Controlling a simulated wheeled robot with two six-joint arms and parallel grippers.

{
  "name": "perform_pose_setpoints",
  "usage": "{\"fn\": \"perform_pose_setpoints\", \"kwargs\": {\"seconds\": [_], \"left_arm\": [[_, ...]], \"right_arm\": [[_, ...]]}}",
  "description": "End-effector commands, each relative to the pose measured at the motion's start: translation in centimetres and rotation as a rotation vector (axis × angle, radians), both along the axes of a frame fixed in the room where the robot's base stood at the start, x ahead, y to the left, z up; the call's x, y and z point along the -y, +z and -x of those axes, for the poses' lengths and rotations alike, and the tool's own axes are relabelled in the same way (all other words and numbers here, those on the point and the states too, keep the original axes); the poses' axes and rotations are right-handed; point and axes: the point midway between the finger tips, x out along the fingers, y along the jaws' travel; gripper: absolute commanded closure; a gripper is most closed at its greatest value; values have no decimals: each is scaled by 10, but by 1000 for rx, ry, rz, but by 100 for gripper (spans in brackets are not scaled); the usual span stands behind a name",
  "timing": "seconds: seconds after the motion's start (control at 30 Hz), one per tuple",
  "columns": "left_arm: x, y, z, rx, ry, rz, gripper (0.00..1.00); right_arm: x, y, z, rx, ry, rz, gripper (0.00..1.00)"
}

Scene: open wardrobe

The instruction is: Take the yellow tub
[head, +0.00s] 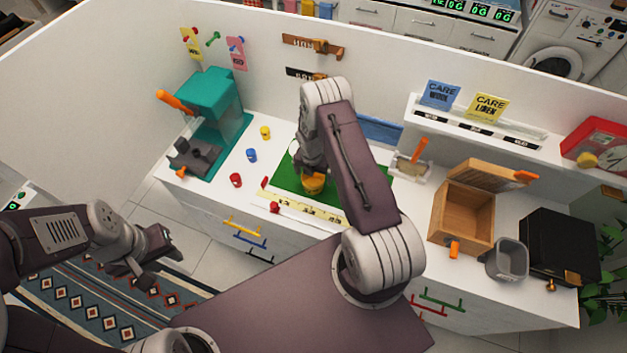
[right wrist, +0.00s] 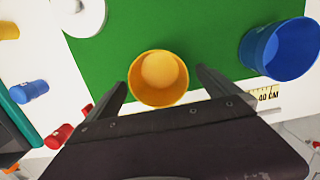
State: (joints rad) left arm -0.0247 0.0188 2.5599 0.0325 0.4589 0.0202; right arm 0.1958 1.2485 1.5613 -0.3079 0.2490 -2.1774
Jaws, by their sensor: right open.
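The yellow tub (head: 313,185) stands on the green mat (head: 288,180) near its front edge, partly covered by my right arm. In the right wrist view the tub (right wrist: 158,78) is seen from above, round, with a paler yellow inside. My right gripper (right wrist: 161,82) is open, with one finger on each side of the tub; I cannot tell whether they touch it. In the head view my right gripper (head: 312,172) is over the tub, its fingers mostly hidden. My left gripper (head: 152,258) is open and empty, low at the left, away from the counter.
A blue tub (right wrist: 280,50) stands right of the yellow one in the right wrist view. A measuring strip (head: 310,210) runs along the mat's front. Small red, blue and yellow pieces lie to the left, near a teal machine (head: 208,105). A wooden box (head: 463,215) stands right.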

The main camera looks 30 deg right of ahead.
Motion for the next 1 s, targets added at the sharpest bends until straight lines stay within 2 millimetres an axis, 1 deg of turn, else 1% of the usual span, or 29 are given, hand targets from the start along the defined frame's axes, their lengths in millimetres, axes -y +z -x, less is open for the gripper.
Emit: {"fn": "perform_pose_setpoints", "kwargs": {"seconds": [0.03,0.1,0.2,0.4,0.43,0.63,0.67,0.87,1.0], "left_arm": [[0,8,0,0,0,0,64],[0,9,0,0,0,0,64],[0,10,0,0,0,0,64],[0,9,0,0,0,0,64],[0,9,0,0,0,0,64],[0,9,0,0,0,0,64],[0,9,0,0,0,0,64],[0,8,0,0,0,0,64],[0,5,0,0,0,0,64]], "right_arm": [[-1,-4,0,-1,1,0,0],[0,-16,-1,-1,0,0,0],[1,-24,-2,0,0,0,0],[1,-25,-2,1,0,0,0],[1,-25,-2,1,0,0,3],[1,-25,-2,1,0,0,58],[1,-25,-2,1,0,0,60],[1,-25,-2,1,0,0,60],[1,-19,-3,3,1,0,60]]}}
